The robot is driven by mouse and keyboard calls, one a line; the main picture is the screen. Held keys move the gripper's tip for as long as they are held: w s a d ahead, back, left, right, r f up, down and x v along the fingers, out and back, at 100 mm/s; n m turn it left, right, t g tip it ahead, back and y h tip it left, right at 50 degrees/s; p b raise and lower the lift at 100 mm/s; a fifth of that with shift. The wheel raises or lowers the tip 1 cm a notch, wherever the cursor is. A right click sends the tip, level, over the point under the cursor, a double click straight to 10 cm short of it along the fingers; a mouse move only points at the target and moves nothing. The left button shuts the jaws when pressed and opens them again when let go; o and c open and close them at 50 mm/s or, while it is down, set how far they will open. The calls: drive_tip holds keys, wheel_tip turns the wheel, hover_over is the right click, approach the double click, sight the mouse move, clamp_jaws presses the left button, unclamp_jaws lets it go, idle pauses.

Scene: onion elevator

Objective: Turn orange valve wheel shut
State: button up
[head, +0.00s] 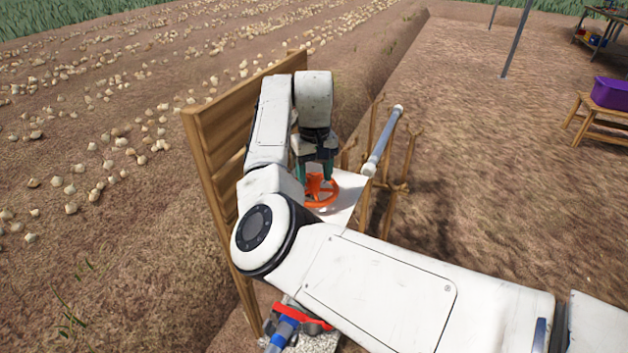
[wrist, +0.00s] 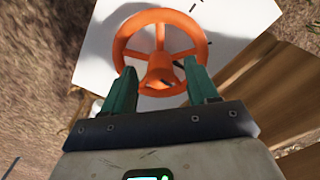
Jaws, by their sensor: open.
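The orange valve wheel (head: 320,190) sits on a white panel (head: 343,208) beside the wooden board. In the wrist view the wheel (wrist: 160,50) shows its round rim, spokes and a raised hub. My gripper (head: 316,178) is over the wheel in the head view, pointing down. In the wrist view my gripper's two green fingers (wrist: 161,80) are apart, with the lower part of the wheel and its hub showing between them. The fingertips overlap the wheel in the picture; I cannot tell whether they touch it.
A wooden board (head: 215,150) stands left of the wheel. A grey-white pipe (head: 383,142) leans on wooden stakes (head: 405,180) to the right. A blue and red fitting (head: 290,322) lies below my arm. A purple crate (head: 610,93) on a wooden stool is far right. Bare soil lies between.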

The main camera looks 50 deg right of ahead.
drive_tip(key=shift+f, duration=1.2)
drive_tip(key=shift+c, duration=0.3)
drive_tip(key=c, duration=1)
drive_tip(key=shift+o, duration=0.2)
